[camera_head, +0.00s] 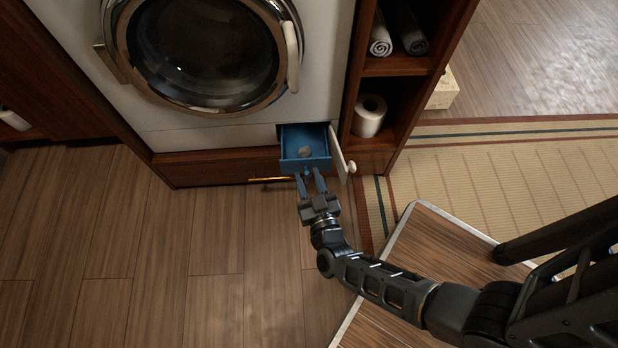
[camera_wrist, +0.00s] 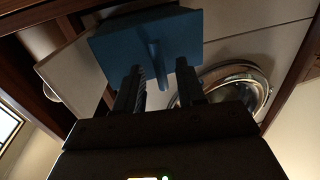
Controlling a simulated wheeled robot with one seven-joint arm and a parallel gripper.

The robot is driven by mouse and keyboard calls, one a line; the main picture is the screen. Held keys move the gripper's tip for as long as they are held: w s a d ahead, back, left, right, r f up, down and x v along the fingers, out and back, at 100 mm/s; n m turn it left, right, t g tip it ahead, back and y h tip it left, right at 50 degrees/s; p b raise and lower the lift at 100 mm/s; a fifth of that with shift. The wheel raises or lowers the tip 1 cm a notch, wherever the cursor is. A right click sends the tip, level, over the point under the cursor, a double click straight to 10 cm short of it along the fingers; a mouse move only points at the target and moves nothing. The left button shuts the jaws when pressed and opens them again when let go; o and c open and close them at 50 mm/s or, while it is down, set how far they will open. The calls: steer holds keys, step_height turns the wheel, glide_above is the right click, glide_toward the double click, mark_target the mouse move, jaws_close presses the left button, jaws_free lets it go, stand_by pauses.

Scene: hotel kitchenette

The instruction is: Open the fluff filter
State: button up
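The fluff filter is a blue drawer (camera_head: 292,164) at the lower right of the white washing machine (camera_head: 240,136). It is pulled out of its slot, its inside visible, with a small greyish lump (camera_head: 305,151) in it. Its white flap (camera_head: 339,153) stands open to the right. My gripper (camera_head: 308,175) is in front of the drawer, its two fingers apart. In the wrist view, the blue drawer front (camera_wrist: 115,48) fills the upper middle. Its narrow blue handle reaches between the fingers of my gripper (camera_wrist: 160,78), with gaps beside it.
A round door with a white handle (camera_head: 291,55) is above. A gold bar handle (camera_head: 270,180) is left of my gripper. Shelves on the right hold a paper roll (camera_head: 370,115) and rolled towels (camera_head: 381,44). The wooden floor (camera_head: 150,260) at left is clear.

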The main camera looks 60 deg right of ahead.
steer(key=p+v, duration=0.1)
steer(key=v, duration=0.6)
steer(key=shift+s+a, duration=0.3)
stand_by(0.4)
